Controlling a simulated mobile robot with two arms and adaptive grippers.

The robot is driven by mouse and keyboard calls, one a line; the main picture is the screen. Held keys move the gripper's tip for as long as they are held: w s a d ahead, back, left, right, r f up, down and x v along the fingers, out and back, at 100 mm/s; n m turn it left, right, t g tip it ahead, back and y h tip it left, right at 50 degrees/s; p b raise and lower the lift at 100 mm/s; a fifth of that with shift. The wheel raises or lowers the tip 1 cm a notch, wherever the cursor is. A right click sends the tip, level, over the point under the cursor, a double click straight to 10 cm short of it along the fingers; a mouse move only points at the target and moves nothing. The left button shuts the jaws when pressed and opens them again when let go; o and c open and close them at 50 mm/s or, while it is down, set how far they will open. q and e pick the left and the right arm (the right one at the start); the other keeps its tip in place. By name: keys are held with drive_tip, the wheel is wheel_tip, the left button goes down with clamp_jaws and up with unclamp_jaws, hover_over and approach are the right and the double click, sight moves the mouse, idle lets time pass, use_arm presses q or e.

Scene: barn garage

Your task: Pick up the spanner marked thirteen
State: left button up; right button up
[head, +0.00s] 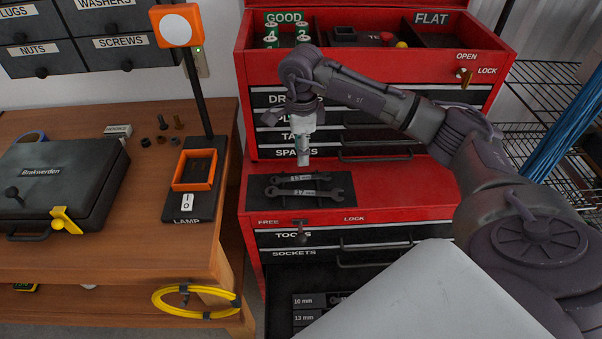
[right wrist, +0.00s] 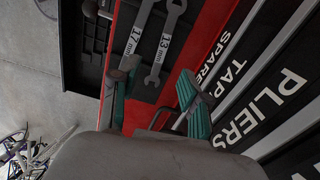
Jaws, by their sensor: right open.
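The spanner marked 13 mm (right wrist: 166,42) lies on a dark mat (head: 343,200) on the red chest's lower top. In the head view it is the farther of two spanners (head: 300,178). The 17 mm spanner (right wrist: 139,30) lies beside it, nearer the front, and also shows in the head view (head: 298,192). My right gripper (head: 303,158) points down above the mat's back part, close to the drawer fronts. In the right wrist view its teal fingers (right wrist: 158,97) are apart with nothing between them. My left gripper is not in view.
The upper chest's drawer fronts (head: 272,136) rise right behind the mat. A lower drawer with size labels (head: 306,318) stands open below. A wooden bench (head: 130,230) with a black case (head: 65,180) and a lamp (head: 196,178) stands at the left. Wire shelving is at the right.

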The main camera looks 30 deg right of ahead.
sight(301, 177)
wheel_tip(301, 177, down, 3)
drive_tip(key=shift+w+d+r, duration=0.1)
drive_tip(key=shift+w, duration=0.05)
drive_tip(key=shift+f, duration=0.35)
wheel_tip(301, 177, down, 2)
drive_tip(key=p, duration=0.2)
drive_tip(key=shift+f+p, duration=0.25)
drive_tip(key=shift+p, duration=0.15)
wheel_tip(301, 177, down, 2)
drive_tip(key=shift+f, duration=0.1)
drive_tip(key=shift+w+f, duration=0.1)
drive_tip(key=shift+f, duration=0.15)
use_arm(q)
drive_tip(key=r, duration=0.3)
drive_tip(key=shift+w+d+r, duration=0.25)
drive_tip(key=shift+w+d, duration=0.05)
use_arm(e)
clamp_jaws()
